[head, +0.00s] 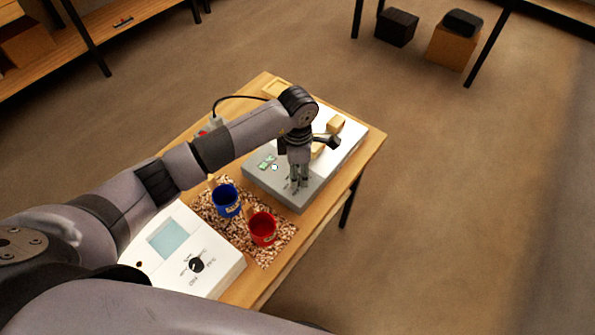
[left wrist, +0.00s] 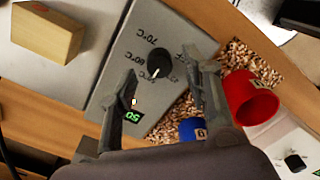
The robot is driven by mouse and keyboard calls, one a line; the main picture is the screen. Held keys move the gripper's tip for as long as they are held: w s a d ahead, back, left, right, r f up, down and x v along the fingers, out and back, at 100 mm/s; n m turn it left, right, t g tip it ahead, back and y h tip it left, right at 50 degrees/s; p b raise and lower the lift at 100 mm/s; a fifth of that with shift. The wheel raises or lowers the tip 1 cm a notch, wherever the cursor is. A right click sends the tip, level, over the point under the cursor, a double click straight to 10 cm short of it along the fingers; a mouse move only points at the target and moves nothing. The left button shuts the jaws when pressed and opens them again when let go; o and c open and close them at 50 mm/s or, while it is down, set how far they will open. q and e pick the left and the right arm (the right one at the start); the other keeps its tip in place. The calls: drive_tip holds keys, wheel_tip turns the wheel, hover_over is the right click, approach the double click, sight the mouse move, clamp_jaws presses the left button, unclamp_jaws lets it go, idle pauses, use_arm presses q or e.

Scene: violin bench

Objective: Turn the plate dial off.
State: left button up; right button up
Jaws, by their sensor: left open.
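The hot plate (head: 345,140) has a white top and a grey front panel (head: 262,178). Its black dial (left wrist: 160,64) shows in the left wrist view with a white pointer mark and printed labels around it, one reading 70°C. A green display (left wrist: 133,116) on the panel reads 50. My left gripper (head: 298,184) points down over the panel, with its fingers spread. In the left wrist view the open fingers (left wrist: 162,70) stand on either side of the dial, with gaps visible. In the head view the fingers hide the dial. My right gripper is out of view.
Wooden blocks (head: 335,124) lie on the white plate top.

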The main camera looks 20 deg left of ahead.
use_arm(q)
drive_tip(key=shift+f, duration=1.25)
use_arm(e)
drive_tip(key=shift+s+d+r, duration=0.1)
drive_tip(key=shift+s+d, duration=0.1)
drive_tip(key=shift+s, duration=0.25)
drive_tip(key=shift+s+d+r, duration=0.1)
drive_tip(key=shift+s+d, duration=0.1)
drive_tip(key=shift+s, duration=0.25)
use_arm(q)
drive_tip(key=shift+c, duration=0.4)
drive_tip(key=shift+c, duration=0.7)
clamp_jaws()
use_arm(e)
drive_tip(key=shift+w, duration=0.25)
